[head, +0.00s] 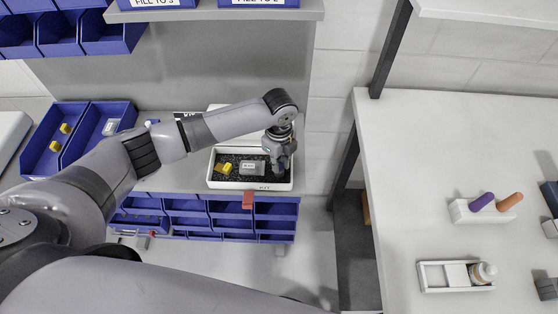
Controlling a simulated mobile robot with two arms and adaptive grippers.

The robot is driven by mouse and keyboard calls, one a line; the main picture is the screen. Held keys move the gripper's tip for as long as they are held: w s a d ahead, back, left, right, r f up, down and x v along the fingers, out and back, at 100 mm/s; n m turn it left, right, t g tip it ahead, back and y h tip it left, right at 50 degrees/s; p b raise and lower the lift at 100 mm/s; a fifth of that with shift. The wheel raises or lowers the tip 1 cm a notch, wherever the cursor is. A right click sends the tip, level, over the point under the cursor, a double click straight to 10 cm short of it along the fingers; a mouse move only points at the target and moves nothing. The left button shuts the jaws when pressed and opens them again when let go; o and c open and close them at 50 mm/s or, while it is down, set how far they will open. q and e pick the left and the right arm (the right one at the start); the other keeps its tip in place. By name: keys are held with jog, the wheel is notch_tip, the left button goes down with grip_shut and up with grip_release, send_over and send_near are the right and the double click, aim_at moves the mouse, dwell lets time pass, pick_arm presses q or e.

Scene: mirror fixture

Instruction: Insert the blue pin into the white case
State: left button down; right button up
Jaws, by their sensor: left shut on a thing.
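My left gripper (280,166) points down into the right end of a white tray (216,184) with dark lining and a "KIT" label. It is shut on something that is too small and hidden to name. A white block (484,214) on the right-hand table holds a purple-blue pin (482,202) and an orange pin (509,202), both tilted. No other blue pin is visible. A white sectioned case (431,276) lies nearer on that table, with a small bottle (483,272) at its right end. My right gripper is out of view.
A yellow piece (223,169) and a grey labelled box (249,167) lie in the tray. Blue bins (82,137) stand left, with more below the counter (185,220). A gap separates the counter from the right-hand table (430,150), whose middle is clear.

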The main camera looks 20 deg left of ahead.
pick_arm(q)
jog(key=c, duration=1.5)
grip_release()
jog(key=shift+o, duration=0.5)
jog(key=o, duration=0.3)
notch_tip(320, 180, up, 6)
jog(key=p, duration=0.6)
jog(key=shift+r+p, duration=0.1)
jog(key=shift+p, duration=0.25)
